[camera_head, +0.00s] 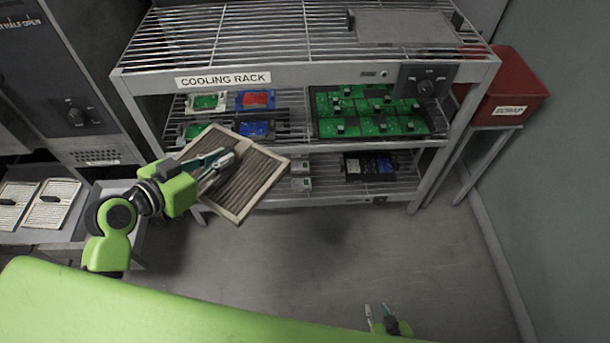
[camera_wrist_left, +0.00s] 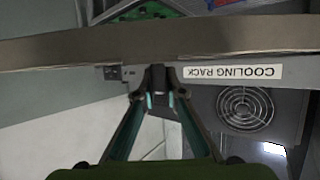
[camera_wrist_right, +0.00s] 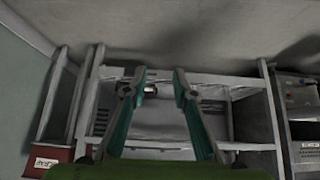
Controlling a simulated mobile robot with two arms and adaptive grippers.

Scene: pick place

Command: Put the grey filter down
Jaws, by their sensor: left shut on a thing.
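The grey filter (camera_head: 247,178) is a square panel with a pale frame and dark slats. It is held in the air, tilted, in front of the cooling rack. My left gripper (camera_head: 226,160) is shut on its edge. In the left wrist view the filter's edge (camera_wrist_left: 60,52) runs across the picture as a broad brown band at the tips of my left gripper (camera_wrist_left: 158,80). My right gripper (camera_head: 380,312) is low near the bottom edge of the head view. In the right wrist view my right gripper (camera_wrist_right: 158,78) has its fingers apart with nothing between them.
The cooling rack (camera_head: 300,72) has wire shelves holding green boards (camera_head: 370,110) and small coloured parts (camera_head: 255,99). A red scrap bin (camera_head: 515,85) stands at the right. Two pale filters (camera_head: 52,203) lie on a grey surface at the left. The floor (camera_head: 330,255) in front is clear.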

